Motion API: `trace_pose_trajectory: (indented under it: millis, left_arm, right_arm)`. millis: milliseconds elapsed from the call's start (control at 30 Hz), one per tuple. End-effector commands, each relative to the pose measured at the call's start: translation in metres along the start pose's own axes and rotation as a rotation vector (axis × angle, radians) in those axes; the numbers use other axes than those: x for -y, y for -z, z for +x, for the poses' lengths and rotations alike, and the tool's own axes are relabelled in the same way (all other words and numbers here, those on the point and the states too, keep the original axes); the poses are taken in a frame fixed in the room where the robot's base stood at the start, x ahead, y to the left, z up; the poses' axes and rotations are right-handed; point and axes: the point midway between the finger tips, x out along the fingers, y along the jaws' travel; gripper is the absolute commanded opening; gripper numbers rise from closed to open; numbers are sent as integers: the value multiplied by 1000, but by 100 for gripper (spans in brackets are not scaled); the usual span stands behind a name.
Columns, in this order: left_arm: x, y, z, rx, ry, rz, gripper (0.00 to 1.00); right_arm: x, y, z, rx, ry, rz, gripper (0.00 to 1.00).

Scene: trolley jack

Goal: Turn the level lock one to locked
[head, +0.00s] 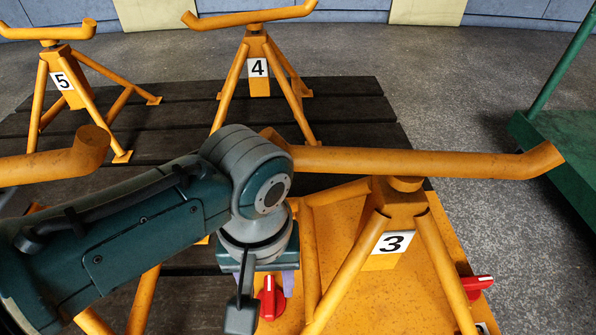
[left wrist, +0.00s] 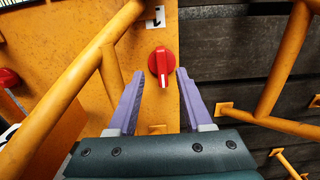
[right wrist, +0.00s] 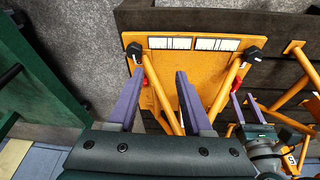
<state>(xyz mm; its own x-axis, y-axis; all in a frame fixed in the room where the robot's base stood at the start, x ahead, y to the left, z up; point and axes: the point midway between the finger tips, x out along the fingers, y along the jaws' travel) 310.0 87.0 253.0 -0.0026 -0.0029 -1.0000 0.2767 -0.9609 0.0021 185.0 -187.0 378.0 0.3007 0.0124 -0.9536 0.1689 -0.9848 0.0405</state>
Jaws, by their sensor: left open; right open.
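A red rotary knob (head: 268,299) with a white mark sits on the orange plate beside my left gripper. It also shows in the left wrist view (left wrist: 163,66), close to a partly cut-off label (left wrist: 155,17) that seems to read 1. My left gripper (left wrist: 160,76) is open, with its purple fingers on either side of the knob; contact cannot be told. A second red knob (head: 477,284) is at the plate's right side, and one shows at the left wrist view's edge (left wrist: 9,78). My right gripper (right wrist: 160,76) is open and empty, apart from the plate (right wrist: 190,65).
A trolley-jack stand numbered 3 (head: 397,222) rises from the plate; its long orange bar (head: 430,163) lies close to my left arm. Stands 4 (head: 257,70) and 5 (head: 62,82) stand on dark planks (head: 160,118). A green frame (head: 560,150) is at the right.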

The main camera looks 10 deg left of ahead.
Motion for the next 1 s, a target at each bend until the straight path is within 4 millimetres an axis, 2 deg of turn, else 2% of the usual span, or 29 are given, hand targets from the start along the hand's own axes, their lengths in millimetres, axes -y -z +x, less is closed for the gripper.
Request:
trace_pose_trajectory:
  millis: [33,233,367,600,1000]
  left_arm:
    - [0,0,16,-1,1,0,50]
    - [1,1,44,-1,2,0,50]
    - [1,1,50,-1,2,0,50]
    - [1,1,48,-1,2,0,50]
    - [1,0,48,-1,2,0,5]
  right_arm:
    - [0,-5,15,1,-1,-1,50]
    - [1,-13,40,0,-1,0,50]
    - [2,-14,45,0,0,1,50]
    - [3,-13,43,-2,4,5,50]
    - [4,-12,43,-5,6,8,50]
